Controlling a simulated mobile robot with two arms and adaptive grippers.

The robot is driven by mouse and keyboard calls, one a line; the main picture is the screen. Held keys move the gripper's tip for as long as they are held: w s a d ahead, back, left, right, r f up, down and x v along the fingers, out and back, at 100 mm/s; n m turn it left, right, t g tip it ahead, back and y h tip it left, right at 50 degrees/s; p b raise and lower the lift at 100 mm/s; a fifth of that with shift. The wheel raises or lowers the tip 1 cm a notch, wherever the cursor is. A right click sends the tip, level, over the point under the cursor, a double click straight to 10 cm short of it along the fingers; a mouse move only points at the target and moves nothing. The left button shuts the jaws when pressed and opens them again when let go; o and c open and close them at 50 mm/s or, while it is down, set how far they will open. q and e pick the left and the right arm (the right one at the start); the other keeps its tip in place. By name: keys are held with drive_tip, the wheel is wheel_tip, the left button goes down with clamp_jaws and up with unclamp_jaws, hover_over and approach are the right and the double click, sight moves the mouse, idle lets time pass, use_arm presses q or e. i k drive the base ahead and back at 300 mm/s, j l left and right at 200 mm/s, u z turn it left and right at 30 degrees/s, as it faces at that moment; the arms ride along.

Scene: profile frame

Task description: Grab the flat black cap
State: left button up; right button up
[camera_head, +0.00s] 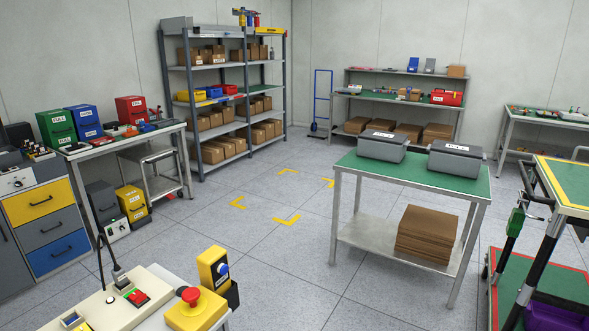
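I cannot make out a flat black cap for certain anywhere in the head view. Small dark items too small to identify lie on the left bench (88,150) and on the far right bench (568,122). Neither of my grippers is in view.
A green-topped table (415,174) with two grey boxes (382,146) (455,160) stands right of centre, cardboard sheets (427,235) below. A control panel with a red button (190,296) is in front. Shelves (222,90) line the back. Open floor (285,195) with yellow corner marks lies in the middle.

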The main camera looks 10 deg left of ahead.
sight(75, 146)
drive_tip(key=i+l+z, duration=0.25)
drive_tip(key=i, duration=0.35)
drive_tip(key=i+l+z, duration=0.1)
drive_tip(key=i+z, duration=0.15)
drive_tip(key=i, duration=0.3)
drive_tip(key=i+j+u, duration=0.1)
drive_tip(key=i+u, duration=0.3)
drive_tip(key=i, duration=0.15)
drive_tip(key=i+u, duration=0.4)
drive_tip(key=i+l+u, duration=0.25)
drive_tip(key=i+u, duration=0.15)
drive_tip(key=i, duration=0.2)
drive_tip(key=i+j+u, duration=0.25)
drive_tip(key=i+u, duration=0.5)
drive_tip(key=i, duration=0.2)
drive_tip(key=i+u, duration=0.4)
drive_tip(key=i, duration=0.15)
drive_tip(key=i+l+u, duration=0.2)
drive_tip(key=i+u, duration=0.4)
drive_tip(key=i, duration=0.35)
drive_tip(key=i+u, duration=0.15)
drive_tip(key=i, duration=0.4)
drive_tip(key=i+u, duration=0.2)
drive_tip(key=i, duration=0.35)
drive_tip(key=i+l+u, duration=0.2)
drive_tip(key=i, duration=0.3)
